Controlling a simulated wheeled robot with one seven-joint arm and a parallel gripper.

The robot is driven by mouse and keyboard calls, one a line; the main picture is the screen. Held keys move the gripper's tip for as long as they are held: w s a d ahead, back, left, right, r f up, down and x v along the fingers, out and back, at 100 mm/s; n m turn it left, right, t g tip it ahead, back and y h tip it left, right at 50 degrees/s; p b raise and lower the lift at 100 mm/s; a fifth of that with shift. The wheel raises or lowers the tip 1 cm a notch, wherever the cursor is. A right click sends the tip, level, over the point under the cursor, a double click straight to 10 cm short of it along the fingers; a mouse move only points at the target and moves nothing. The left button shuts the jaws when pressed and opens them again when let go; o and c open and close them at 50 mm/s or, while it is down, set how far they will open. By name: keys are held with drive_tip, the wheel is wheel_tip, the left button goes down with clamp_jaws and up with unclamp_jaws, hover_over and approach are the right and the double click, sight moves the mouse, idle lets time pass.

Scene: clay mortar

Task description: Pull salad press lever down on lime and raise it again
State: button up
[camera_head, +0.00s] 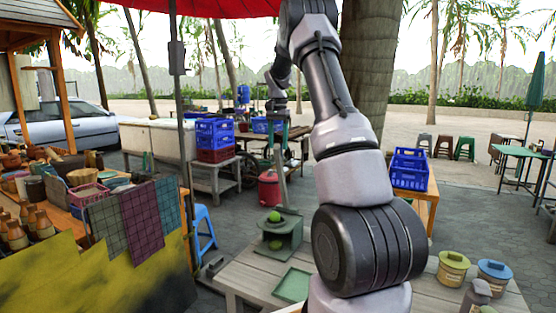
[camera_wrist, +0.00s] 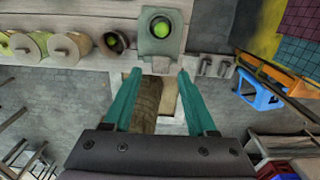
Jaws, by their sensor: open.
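A green tray (camera_head: 293,285) lies on the table (camera_head: 243,272) before the press. Lidded jars (camera_head: 453,268) stand at right. A blue stool (camera_head: 203,230) and a cloth-draped stall (camera_head: 110,270) are at left. A blue crate (camera_head: 409,170) sits behind my arm.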

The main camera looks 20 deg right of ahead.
sight(278, 167)
wheel_tip(278, 167, down, 7)
drive_tip(key=shift+r, duration=0.15)
clamp_jaws()
drive_tip(key=shift+r, duration=0.1)
idle(1.4)
